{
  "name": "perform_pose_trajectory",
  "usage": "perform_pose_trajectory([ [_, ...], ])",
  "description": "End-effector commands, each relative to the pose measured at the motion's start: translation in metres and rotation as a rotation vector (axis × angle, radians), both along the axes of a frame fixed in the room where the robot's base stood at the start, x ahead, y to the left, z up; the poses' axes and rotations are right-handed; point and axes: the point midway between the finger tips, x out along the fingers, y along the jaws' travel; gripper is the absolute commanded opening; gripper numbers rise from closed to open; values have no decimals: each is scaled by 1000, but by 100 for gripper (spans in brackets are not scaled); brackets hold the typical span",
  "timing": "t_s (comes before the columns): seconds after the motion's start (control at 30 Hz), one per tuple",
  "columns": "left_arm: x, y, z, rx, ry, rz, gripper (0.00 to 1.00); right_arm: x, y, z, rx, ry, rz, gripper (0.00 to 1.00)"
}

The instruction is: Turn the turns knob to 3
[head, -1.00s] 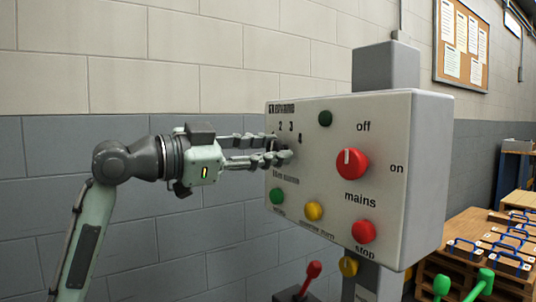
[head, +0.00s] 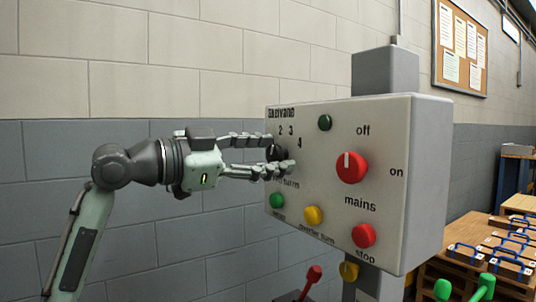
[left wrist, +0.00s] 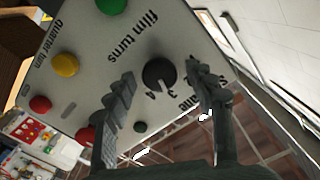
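The turns knob is a black round knob on the pale control box, partly behind my left fingers in the head view (head: 273,153) and clear in the left wrist view (left wrist: 158,73). Numbers 2, 3 and 4 are printed around it. In the left wrist view a pale mark on the knob appears near the 3 and 4; its exact setting is hard to tell. My left gripper (head: 281,153) is open, with one finger on each side of the knob and gaps between them in the left wrist view. My right gripper is not in view.
The control box (head: 335,210) also carries a red mains knob (head: 351,167), a red stop button (head: 363,235), a yellow button (head: 313,215) and green buttons (head: 277,200). A wooden table (head: 450,243) with blue-handled items stands at the right. A brick wall is behind.

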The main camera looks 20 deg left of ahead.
Motion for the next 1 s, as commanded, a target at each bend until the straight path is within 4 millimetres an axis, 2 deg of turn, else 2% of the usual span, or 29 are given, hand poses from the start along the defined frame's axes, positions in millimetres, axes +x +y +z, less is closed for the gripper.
perform_pose_trajectory([
  [0.17,0,0,1,0,0,1,55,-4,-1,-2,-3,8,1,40],
  [0.27,0,0,9,2,-3,0,55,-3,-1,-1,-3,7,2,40],
  [0.7,0,1,84,0,-3,1,55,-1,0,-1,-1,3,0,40],
  [0.83,0,0,96,0,-1,-1,55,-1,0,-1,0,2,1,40],
  [1.0,0,0,100,-1,1,0,55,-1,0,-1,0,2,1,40],
])
